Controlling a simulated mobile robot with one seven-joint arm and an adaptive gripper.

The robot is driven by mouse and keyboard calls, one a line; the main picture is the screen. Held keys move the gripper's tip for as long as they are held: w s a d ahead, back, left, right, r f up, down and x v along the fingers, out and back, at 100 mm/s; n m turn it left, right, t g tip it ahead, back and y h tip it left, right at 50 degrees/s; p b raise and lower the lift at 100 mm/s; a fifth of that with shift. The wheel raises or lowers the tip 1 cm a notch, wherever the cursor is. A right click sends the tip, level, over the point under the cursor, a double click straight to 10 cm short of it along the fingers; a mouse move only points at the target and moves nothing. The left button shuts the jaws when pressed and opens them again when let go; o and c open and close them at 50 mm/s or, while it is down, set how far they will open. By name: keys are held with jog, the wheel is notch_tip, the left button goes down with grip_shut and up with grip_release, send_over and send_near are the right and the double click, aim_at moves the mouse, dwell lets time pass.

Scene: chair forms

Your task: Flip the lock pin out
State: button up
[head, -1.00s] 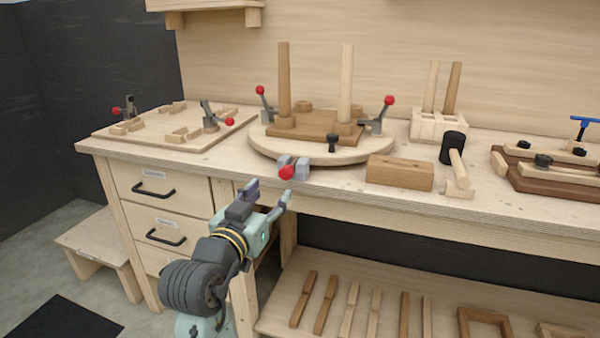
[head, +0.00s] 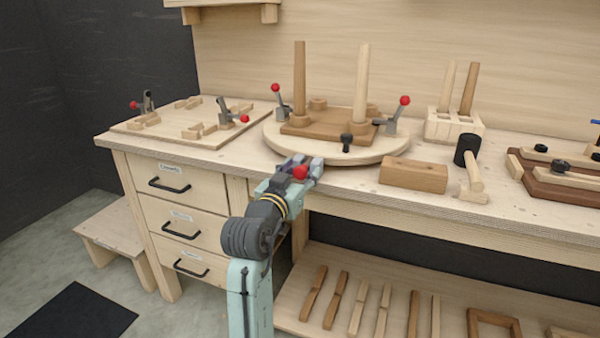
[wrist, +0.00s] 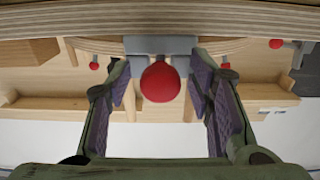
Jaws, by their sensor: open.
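The lock pin has a red ball knob (head: 300,172) and a grey block mount at the bench's front edge, just below the round turntable (head: 390,154). In the wrist view the red knob (wrist: 160,82) sits midway between my two purple-padded fingers, with the grey mount (wrist: 160,45) behind it. My gripper (wrist: 160,90) is open, one finger on each side of the knob, with a visible gap on both sides. In the head view my gripper (head: 303,166) is at the knob and partly hides the grey mount.
The turntable carries a brown board with two upright posts (head: 299,80) and red-tipped toggle clamps (head: 393,118). A clamp board (head: 190,122) is at the left. Drawers (head: 175,182) are below.

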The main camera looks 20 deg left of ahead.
jog(key=shift+c, duration=0.6)
grip_shut()
